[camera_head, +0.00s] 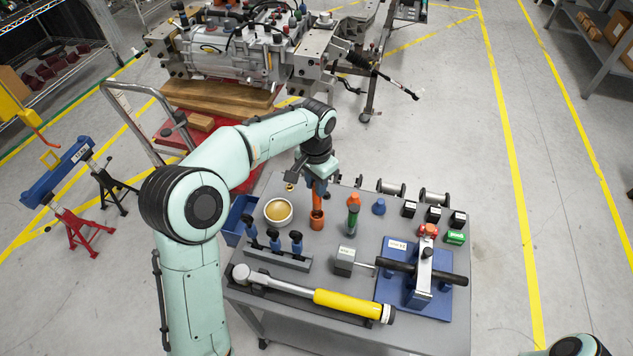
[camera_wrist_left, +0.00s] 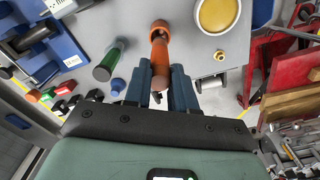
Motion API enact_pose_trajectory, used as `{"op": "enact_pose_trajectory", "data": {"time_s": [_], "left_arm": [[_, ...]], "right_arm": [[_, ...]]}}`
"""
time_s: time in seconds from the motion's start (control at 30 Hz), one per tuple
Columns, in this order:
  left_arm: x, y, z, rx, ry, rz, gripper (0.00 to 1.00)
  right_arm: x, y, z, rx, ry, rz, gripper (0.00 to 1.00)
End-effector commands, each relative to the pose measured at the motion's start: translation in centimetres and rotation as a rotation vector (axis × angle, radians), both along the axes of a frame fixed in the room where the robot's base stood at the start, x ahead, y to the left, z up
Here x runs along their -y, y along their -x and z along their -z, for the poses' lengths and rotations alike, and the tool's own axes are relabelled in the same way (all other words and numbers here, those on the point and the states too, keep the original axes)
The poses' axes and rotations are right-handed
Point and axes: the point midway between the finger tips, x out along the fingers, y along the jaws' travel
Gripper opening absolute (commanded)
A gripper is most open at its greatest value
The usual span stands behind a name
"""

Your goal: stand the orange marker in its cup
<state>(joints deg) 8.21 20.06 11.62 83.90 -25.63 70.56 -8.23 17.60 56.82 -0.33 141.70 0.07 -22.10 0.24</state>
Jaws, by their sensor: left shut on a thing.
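The orange marker (camera_head: 317,197) is held upright between the fingers of my left gripper (camera_head: 318,181). Its lower end is at the mouth of the orange-brown cup (camera_head: 317,220), which stands on the grey table. In the left wrist view the marker (camera_wrist_left: 160,57) runs from between the blue fingers of the gripper (camera_wrist_left: 159,75) to the orange cup (camera_wrist_left: 160,29), lined up with its opening. I cannot tell how deep the tip is inside. My right gripper is out of view.
A bowl with yellow content (camera_head: 278,211) stands close left of the cup, and a green marker (camera_head: 352,212) stands to the right. A rack with blue-handled tools (camera_head: 275,255), a yellow-handled tool (camera_head: 347,305) and a blue fixture (camera_head: 430,298) fill the front.

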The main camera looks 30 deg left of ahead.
Motion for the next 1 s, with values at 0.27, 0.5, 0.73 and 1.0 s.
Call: {"op": "enact_pose_trajectory", "data": {"time_s": [0.27,0.5,0.73,1.0], "left_arm": [[0.0,-0.1,0.0,0.001,0.000,0.000,0.00],[0.0,0.0,0.1,0.000,0.000,0.000,0.00],[0.0,0.0,1.0,-0.002,0.000,0.000,0.00],[0.0,0.0,2.4,-0.001,0.000,0.000,0.00]], "right_arm": [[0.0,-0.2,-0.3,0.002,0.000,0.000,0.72],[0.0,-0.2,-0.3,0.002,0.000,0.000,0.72],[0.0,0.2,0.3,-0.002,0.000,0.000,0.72],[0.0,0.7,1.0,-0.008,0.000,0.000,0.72]]}}
